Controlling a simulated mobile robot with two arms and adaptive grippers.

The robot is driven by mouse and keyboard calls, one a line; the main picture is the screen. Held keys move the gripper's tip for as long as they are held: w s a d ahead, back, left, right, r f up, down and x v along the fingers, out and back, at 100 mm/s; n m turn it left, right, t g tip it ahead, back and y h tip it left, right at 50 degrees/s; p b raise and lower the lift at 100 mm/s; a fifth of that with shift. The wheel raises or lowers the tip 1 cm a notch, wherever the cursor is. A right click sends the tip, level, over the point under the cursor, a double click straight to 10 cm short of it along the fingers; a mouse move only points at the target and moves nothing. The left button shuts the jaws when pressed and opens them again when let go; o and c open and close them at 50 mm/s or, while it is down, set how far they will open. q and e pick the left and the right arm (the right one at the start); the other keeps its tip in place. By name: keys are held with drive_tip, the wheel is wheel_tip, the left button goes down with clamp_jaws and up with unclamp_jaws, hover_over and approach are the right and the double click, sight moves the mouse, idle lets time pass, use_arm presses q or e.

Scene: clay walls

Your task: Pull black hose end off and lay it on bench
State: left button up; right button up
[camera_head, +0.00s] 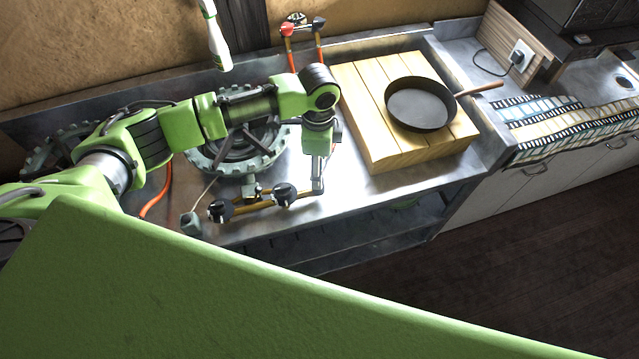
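My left arm reaches in from the left over the bench. Its wrist bends down, and my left gripper (319,158) points at the bench near the right end of a brass pipe fitting (250,205). The fingers are small and unclear, so I cannot tell if they touch it. Two black round ends (284,194) sit on this fitting near the bench's front edge. Which one is the hose end is unclear. My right gripper is not in view. The metal bench (400,200) lies under all this.
A wooden block (365,115) carries a black pan (420,104) at the right. A toothed grey wheel (215,160) lies behind the fitting. Red and black taps (302,27) stand at the back, beside a white-green bottle (216,40). An orange hose (158,197) lies left. Bare bench shows right of the fitting.

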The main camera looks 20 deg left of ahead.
use_arm(q)
wheel_tip(320, 180, down, 6)
drive_tip(key=b, duration=0.3)
drive_tip(key=shift+s+f+b, duration=0.1)
drive_tip(key=shift+f+b, duration=0.2)
drive_tip(key=shift+f, duration=0.35)
drive_tip(key=shift+s+f, duration=0.1)
drive_tip(key=shift+s, duration=0.05)
drive_tip(key=shift+w, duration=0.2)
drive_tip(key=shift+w+a, duration=0.15)
drive_tip(key=shift+w, duration=0.5)
drive_tip(key=shift+w, duration=0.2)
idle(0.4)
